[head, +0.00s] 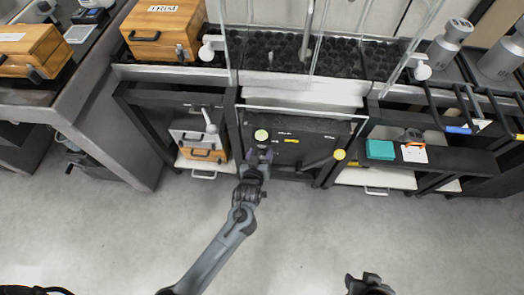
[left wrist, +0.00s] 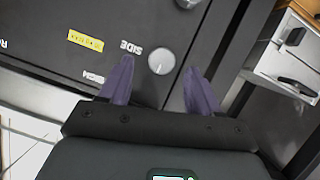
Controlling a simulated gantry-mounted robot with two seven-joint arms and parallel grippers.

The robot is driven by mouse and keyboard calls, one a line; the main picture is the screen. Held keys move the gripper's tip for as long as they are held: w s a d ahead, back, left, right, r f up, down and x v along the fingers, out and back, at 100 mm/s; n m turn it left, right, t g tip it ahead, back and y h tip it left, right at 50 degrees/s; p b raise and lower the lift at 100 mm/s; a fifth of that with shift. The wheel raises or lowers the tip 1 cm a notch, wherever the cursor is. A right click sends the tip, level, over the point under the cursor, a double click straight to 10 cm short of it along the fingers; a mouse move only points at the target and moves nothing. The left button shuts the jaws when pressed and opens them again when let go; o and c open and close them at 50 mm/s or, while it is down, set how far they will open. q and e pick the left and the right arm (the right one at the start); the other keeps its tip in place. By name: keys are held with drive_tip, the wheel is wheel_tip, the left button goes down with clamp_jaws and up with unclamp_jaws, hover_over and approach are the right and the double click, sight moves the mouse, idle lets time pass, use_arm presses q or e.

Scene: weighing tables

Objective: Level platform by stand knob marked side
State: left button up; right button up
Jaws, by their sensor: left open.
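The black stand (head: 300,138) is below the glass-sided bench. A round knob (head: 261,135) with a pale yellow face is at its left, and a second yellow knob (head: 340,154) is at its right. In the left wrist view, the pale round knob (left wrist: 161,61) is beside a white label reading SIDE (left wrist: 131,48). My left gripper (head: 261,149) is open at the left knob. Its purple fingers flank the knob, with gaps on both sides; contact is not visible. A dark end of my right arm, probably its gripper (head: 368,285), shows at the bottom; its jaws are unclear.
A yellow label (left wrist: 85,40) is on the stand's dark face. Small drawer-like cases (head: 200,145) are left of the stand. A teal box (head: 380,150) sits on the right shelf. Glass panels (head: 270,40) rise above. The grey floor (head: 300,235) in front is clear.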

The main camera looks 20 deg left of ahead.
use_arm(q)
drive_tip(key=b+x, duration=0.1)
drive_tip(key=x, duration=0.2)
drive_tip(key=shift+w+a+f+b, duration=0.1)
drive_tip(key=shift+w+a+b, duration=0.05)
drive_tip(key=shift+w+b, duration=0.15)
use_arm(e)
drive_tip(key=shift+a+f, duration=0.15)
drive_tip(key=shift+f, duration=0.45)
drive_tip(key=shift+a+f, duration=0.15)
drive_tip(key=shift+f, duration=0.4)
use_arm(q)
drive_tip(key=shift+a, duration=0.1)
drive_tip(key=c, duration=1)
drive_tip(key=shift+c, duration=0.2)
use_arm(e)
drive_tip(key=shift+a+r, duration=0.1)
drive_tip(key=shift+r, duration=0.1)
